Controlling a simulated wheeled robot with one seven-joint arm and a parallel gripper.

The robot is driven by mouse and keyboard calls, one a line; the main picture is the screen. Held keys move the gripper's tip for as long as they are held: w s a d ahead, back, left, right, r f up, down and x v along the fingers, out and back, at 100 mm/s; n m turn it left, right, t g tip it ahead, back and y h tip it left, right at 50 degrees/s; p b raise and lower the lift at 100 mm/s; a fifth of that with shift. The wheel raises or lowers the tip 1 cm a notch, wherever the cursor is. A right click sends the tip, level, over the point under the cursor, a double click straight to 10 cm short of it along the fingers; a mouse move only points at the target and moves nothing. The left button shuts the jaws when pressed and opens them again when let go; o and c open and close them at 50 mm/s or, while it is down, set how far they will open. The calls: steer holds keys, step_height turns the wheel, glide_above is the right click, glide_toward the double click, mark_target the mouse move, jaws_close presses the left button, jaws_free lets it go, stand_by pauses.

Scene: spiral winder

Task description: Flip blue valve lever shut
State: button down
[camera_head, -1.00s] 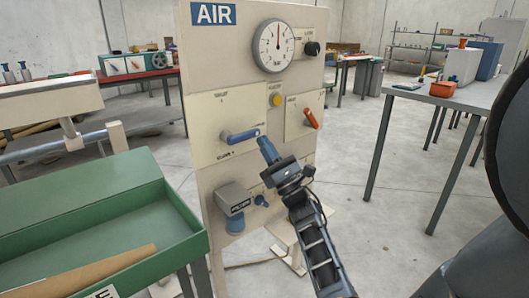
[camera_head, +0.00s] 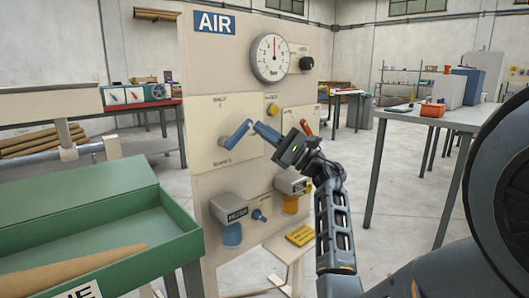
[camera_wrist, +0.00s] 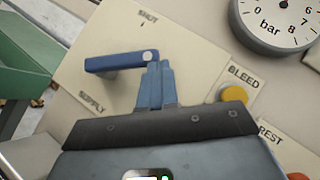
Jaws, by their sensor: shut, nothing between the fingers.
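The blue valve lever (camera_head: 236,133) is on a cream plate on the AIR panel. In the head view it slants up and to the right from its pivot. In the wrist view the lever (camera_wrist: 118,63) has a pale round end, with SHUT printed above and SUPPLY below. My gripper (camera_head: 258,127) has its blue fingers closed together, with nothing between them. Its tips are just right of the lever's free end. In the wrist view the fingertips (camera_wrist: 154,66) are at or just below that end; whether they touch cannot be told.
A yellow bleed button (camera_wrist: 234,94) and a gauge (camera_head: 270,58) are nearby. Below are a blue-cupped unit (camera_head: 232,232) and an amber-cupped one (camera_head: 290,203). A green tray (camera_head: 185,225) stands at left.

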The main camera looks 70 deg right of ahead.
steer(key=w+a+r+n+g+y+b, duration=0.2)
steer(key=r+n+g+b, duration=0.4)
steer(key=n, duration=0.4)
steer(key=shift+w+a+g+y, duration=0.4)
steer(key=shift+a+g+y, duration=0.2)
steer(key=shift+a, duration=0.65)
